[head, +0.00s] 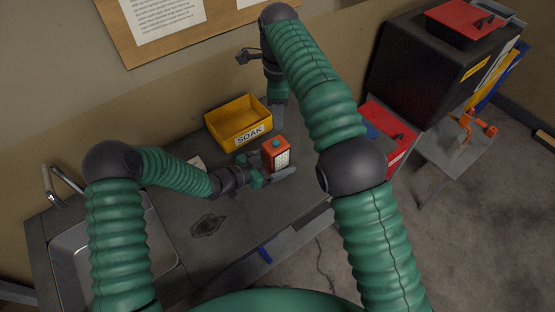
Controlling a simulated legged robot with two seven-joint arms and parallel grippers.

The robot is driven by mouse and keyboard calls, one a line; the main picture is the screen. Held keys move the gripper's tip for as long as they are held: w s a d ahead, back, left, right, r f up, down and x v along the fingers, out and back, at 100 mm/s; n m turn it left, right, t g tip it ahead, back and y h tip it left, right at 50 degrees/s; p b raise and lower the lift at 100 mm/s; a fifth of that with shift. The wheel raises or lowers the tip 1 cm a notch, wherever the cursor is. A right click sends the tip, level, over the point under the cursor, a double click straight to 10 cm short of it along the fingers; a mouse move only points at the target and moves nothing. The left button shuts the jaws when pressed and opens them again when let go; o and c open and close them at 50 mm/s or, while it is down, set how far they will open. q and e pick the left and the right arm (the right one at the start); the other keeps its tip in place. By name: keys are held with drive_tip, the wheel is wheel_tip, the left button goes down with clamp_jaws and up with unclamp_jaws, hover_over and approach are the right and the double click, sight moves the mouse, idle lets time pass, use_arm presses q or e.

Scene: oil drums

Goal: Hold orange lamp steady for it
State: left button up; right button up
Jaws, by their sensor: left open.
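The orange lamp (281,160), a small box with a pale front panel and a teal knob on top, stands upright on the grey bench (185,225). My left gripper (267,167) is open at the lamp, reaching in from the left. One finger lies in front of the lamp's base and the other is to its left; I cannot tell whether either touches it. My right gripper (278,115) points down behind the lamp, to the right of the yellow bin, apart from the lamp. Its finger gap is not clear from this angle.
A yellow bin (238,135) labelled SOAK stands behind the lamp. A metal sink (110,255) is at the left with a tap. A red box (388,135) and a dark cabinet (420,75) are at the right. The bench front-left of the lamp is mostly clear.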

use_arm(q)
drive_tip(key=shift+a, duration=0.15)
use_arm(e)
drive_tip(key=shift+a, duration=0.15)
use_arm(q)
drive_tip(key=shift+s+a+r, duration=0.1)
drive_tip(key=shift+s+a, duration=0.05)
drive_tip(key=shift+a, duration=0.3)
drive_tip(key=c, duration=0.7)
drive_tip(key=shift+d, duration=0.25)
drive_tip(key=c, duration=1)
use_arm(e)
drive_tip(key=shift+s+a, duration=0.15)
drive_tip(key=shift+a, duration=0.05)
use_arm(q)
drive_tip(key=shift+d, duration=0.1)
clamp_jaws()
use_arm(e)
drive_tip(key=c, duration=0.6)
drive_tip(key=shift+c, duration=0.9)
clamp_jaws()
